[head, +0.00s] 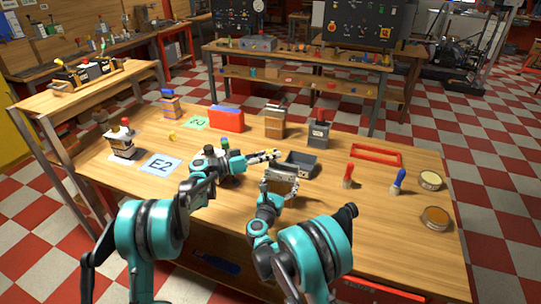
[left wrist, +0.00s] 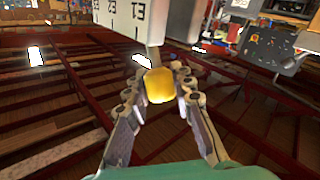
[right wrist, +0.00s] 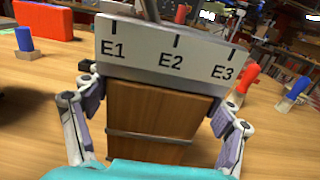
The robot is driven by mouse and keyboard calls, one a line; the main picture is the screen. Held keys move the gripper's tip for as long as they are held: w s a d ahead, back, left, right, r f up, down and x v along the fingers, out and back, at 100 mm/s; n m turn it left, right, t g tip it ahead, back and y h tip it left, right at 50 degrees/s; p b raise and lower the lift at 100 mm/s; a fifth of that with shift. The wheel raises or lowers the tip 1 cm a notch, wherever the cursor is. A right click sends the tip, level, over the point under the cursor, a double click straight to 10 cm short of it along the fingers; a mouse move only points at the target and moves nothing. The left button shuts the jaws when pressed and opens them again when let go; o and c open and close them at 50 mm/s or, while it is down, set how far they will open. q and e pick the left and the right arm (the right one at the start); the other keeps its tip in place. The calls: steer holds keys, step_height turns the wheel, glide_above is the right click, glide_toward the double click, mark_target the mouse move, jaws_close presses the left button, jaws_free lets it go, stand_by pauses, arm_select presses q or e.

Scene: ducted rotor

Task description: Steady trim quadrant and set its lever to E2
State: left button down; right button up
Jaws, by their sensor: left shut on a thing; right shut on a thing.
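The trim quadrant (right wrist: 160,115) is a wooden block with a white scale plate (right wrist: 170,58) marked E1, E2 and E3, seen in the right wrist view. My right gripper (right wrist: 158,125) is shut on the block, one finger at each side. The grey lever (right wrist: 150,10) rises behind the plate, between the E1 and E2 marks in this view; its exact setting is unclear. In the left wrist view, the yellow lever knob (left wrist: 160,86) sits between the fingertips of my left gripper (left wrist: 161,80), which is shut on it. In the head view the grippers hide much of the quadrant.
A dark open tray (head: 301,165) stands just beyond the grippers. Red (head: 347,176) and blue (head: 398,180) handled tools and a red frame (head: 376,155) stand right. The front right tabletop is mostly clear.

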arm_select(q)
steer(key=shift+s+d+r+m+g+y, duration=0.15)
steer(key=shift+d+r+m+y, duration=0.1)
steer(key=shift+d+m+y, duration=0.2)
steer(key=shift+s+d+r+m+g+y, duration=0.1)
steer(key=shift+d+r+m+g+y, duration=0.1)
steer(key=shift+d+m+y, duration=0.25)
steer(key=shift+s+d+r+m+y, duration=0.1)
steer(key=shift+s+d+m+y, duration=0.2)
steer(key=shift+d+y, duration=0.35)
steer(key=shift+s+d+m+y, duration=0.1)
steer(key=shift+d+m+y, duration=0.35)
steer(key=shift+y, duration=0.3)
steer(key=shift+d, duration=0.1)
steer(key=c, duration=1.3)
jaws_free()
steer(key=shift+o, duration=0.2)
steer(key=v, duration=1.2)
steer(key=shift+w, duration=0.15)
